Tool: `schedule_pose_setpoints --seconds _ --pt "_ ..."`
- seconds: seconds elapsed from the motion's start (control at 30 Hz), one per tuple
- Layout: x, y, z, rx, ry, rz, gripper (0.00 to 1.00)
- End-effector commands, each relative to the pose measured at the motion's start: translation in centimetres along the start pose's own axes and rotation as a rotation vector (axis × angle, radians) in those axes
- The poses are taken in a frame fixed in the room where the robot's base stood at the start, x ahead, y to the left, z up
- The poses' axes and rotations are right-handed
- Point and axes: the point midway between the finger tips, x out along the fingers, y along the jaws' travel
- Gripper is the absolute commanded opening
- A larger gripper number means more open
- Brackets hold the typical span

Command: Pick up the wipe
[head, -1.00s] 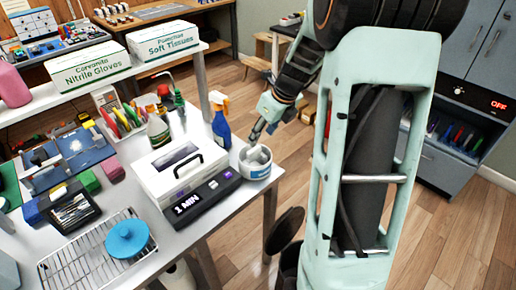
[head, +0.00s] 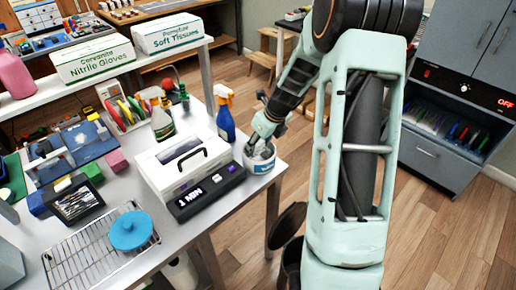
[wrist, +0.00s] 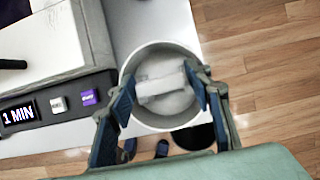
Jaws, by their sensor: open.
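The wipe (wrist: 161,84) is a small white folded piece in the white round tub (wrist: 151,121), seen from above in the wrist view. In the head view the tub (head: 262,168) stands at the right front corner of the white table, with a blue label on its side. My gripper (wrist: 160,88) is open, with one finger on each side of the wipe and over the tub's mouth. I cannot tell whether the fingertips touch the wipe. In the head view my gripper (head: 262,143) is just above the tub and partly covers its opening.
A white box with a black handle (head: 180,162) and a black "1 MIN" display unit (head: 208,192) stand close left of the tub. A blue spray bottle (head: 225,120) stands behind it. The table edge is just right of the tub, with wood floor beyond.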

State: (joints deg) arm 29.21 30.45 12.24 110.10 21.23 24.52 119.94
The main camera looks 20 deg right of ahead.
Motion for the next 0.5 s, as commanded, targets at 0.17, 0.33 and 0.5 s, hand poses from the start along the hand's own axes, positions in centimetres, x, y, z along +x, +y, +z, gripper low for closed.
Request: schedule_pose_setpoints --seconds 0.17,0.33,0.5 --pt "-0.04 -0.03 0.01 0.0 0.0 -0.001 0.45" --pt "-0.05 -0.02 0.0 0.0 0.0 -0.001 0.32" --pt "-0.06 -0.02 0.0 0.0 0.0 -0.001 0.29"
